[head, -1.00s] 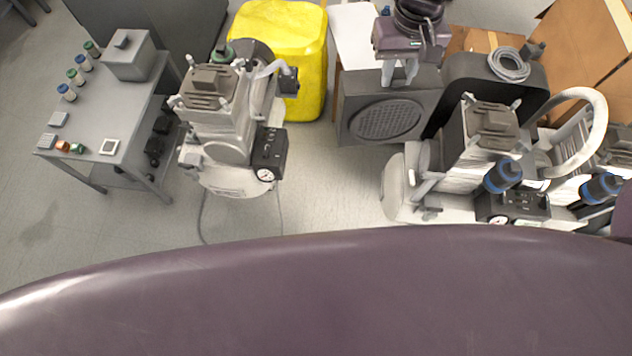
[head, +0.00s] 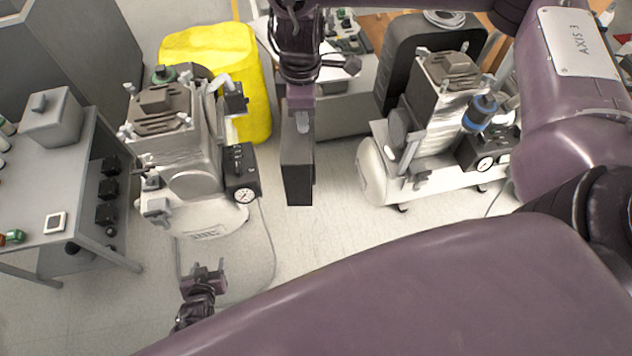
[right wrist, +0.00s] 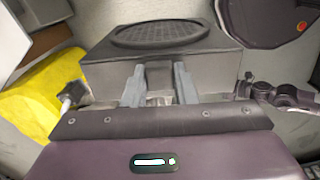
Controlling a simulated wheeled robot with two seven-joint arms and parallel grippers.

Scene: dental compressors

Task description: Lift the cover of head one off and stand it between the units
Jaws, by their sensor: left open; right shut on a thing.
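My right gripper (head: 301,103) is shut on the top of the dark grey box-shaped cover (head: 297,165), seen nearly edge-on between the units in the head view. In the right wrist view the fingers (right wrist: 158,88) grip the cover (right wrist: 215,72), whose face has a round dark grille. I cannot tell whether its lower end touches the floor. The left compressor unit (head: 187,165) has a bare ribbed head with a brown top. The right unit (head: 430,110) also has its head exposed. My left gripper (head: 204,270) is open and empty, low in front of the left unit.
A yellow container (head: 255,95) stands behind the left unit. A grey bench (head: 62,200) with small parts is at the left. A tall black casing (head: 400,62) stands behind the right unit. A hose loops before the left unit.

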